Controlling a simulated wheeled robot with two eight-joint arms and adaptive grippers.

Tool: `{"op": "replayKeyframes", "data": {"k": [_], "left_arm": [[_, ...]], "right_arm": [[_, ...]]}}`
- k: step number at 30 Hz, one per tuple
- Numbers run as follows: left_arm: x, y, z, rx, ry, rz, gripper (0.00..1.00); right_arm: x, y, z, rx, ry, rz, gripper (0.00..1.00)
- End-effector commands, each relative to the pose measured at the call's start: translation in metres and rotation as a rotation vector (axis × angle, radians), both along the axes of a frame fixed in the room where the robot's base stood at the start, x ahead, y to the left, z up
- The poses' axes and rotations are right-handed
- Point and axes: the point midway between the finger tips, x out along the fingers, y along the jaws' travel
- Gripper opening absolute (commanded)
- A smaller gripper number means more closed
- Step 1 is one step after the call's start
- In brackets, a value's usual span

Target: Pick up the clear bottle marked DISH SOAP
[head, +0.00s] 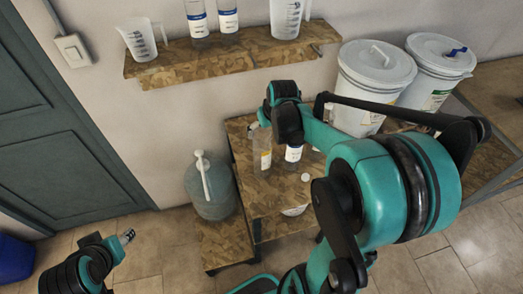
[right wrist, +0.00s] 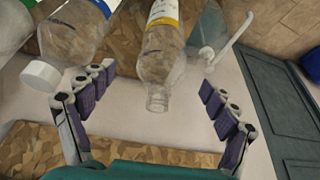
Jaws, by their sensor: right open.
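A clear bottle (head: 262,158) with a yellow-and-white label stands at the left of the wooden table. It shows in the right wrist view (right wrist: 157,62), neck toward the camera, without a cap. A second clear bottle (head: 293,154) with a blue-and-white label stands to its right; in the right wrist view it appears at left (right wrist: 72,35) with a white cap. The label words are too small to read, so I cannot tell which says DISH SOAP. My right gripper (right wrist: 158,80) is open, its fingers on either side of the yellow-labelled bottle, apparently not touching it. My left gripper (head: 127,236) is low at left, its jaws unclear.
A bluish jug (head: 210,190) with a white pump stands left of the table. White lidded buckets (head: 375,75) stand behind at right. A wall shelf (head: 220,60) holds bottles and measuring jugs. A white cap (head: 305,177) and a white bowl (head: 294,210) are near the bottles.

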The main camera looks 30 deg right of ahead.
Motion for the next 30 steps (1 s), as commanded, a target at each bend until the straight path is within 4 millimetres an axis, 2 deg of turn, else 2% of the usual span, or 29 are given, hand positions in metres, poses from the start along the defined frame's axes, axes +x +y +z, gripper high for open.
{"op": "replayKeyframes", "data": {"k": [13,17,23,24,27,30], "left_arm": [[0.0,0.0,-0.02,0.0,0.0,0.0,0.48],[0.0,0.0,-0.021,0.0,0.0,0.0,0.48],[0.0,0.0,-0.021,0.0,0.0,0.0,0.48],[0.0,0.0,-0.021,0.0,0.0,0.0,0.48],[0.0,0.0,-0.021,0.0,0.0,0.0,0.48],[0.0,0.0,-0.021,0.0,0.0,0.0,0.48]], "right_arm": [[0.026,0.0,-0.058,-0.001,0.0,0.002,0.87],[0.03,-0.001,-0.066,0.0,0.0,0.001,0.87],[0.03,-0.001,-0.065,0.0,0.0,0.001,0.87],[0.03,-0.001,-0.065,0.0,0.0,0.001,0.82],[0.03,-0.001,-0.065,0.0,0.0,0.001,0.55],[0.03,-0.001,-0.065,0.0,0.0,0.001,0.34]]}}
